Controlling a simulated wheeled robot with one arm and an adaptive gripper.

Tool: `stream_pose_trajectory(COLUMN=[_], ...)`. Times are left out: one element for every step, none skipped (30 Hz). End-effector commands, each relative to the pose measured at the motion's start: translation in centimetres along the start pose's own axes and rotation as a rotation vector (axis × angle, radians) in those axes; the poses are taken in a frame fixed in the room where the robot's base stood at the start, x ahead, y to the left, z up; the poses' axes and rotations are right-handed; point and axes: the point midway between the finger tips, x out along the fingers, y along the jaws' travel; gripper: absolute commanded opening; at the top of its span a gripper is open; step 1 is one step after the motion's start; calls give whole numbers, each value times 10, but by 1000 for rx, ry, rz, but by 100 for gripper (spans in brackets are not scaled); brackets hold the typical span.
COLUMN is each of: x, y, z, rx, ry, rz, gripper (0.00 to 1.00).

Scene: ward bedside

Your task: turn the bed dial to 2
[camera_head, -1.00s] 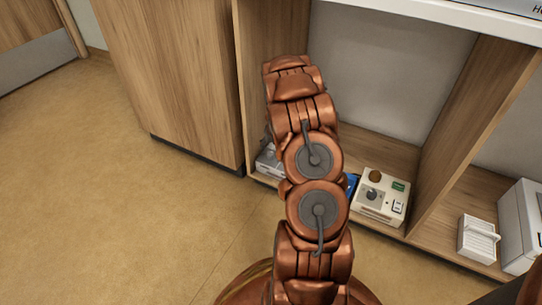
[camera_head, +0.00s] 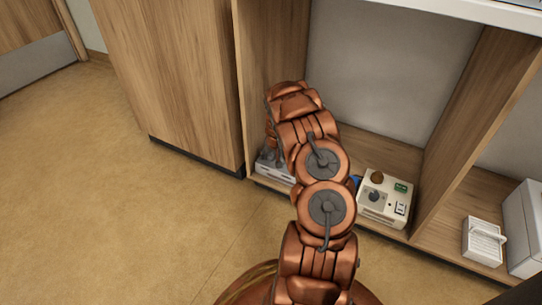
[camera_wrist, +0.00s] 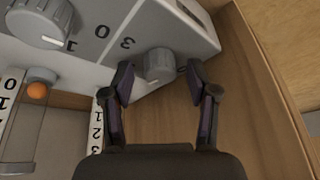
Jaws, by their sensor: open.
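In the wrist view a pale grey control box fills the top. It carries a large grey dial (camera_wrist: 42,22) at upper left and a smaller grey knob (camera_wrist: 158,64) near its right edge. Printed digits, among them 0, 1 and 3, show around them. I cannot tell which knob is the bed dial or its exact setting. My gripper (camera_wrist: 160,76) is open, its two fingertips on either side of the smaller knob; contact is not clear. In the head view my arm hides the gripper and most of a pale box (camera_head: 272,169) at the left of the shelf.
A flow tube with an orange ball (camera_wrist: 37,91) stands at left in the wrist view. A cream box (camera_head: 385,198) with a black knob and green display sits right of my arm. Wooden shelf panels (camera_head: 465,130) stand close by. A white slatted block (camera_head: 483,241) is further right.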

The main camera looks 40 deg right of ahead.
Motion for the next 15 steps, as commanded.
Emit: stream_pose_trajectory(x=[0, 0, 0, 0, 0, 0, 0, 0, 0, 0, 0, 0, 0, 0, 0], y=[0, 0, 0, 0, 0, 0, 0, 0, 0, 0, 0, 0, 0, 0, 0], z=[0, 0, 0, 0, 0, 0, 0, 0, 0, 0, 0, 0, 0, 0, 0], rx=[0, 0, 0, 0, 0, 0, 0, 0, -1, -1, -1, -1, -1, -1, -1], ry=[0, 0, 0, 0, 0, 0, 0, 0, 0, 0, 0, 0, 0, 0, 0], rz=[0, 0, 0, 0, 0, 0, 0, 0, 0, 0, 0, 0, 0, 0, 0], gripper=[59, 59, 59, 59, 59, 59, 56, 52, 48, 45, 42, 38, 35, 32, 28])
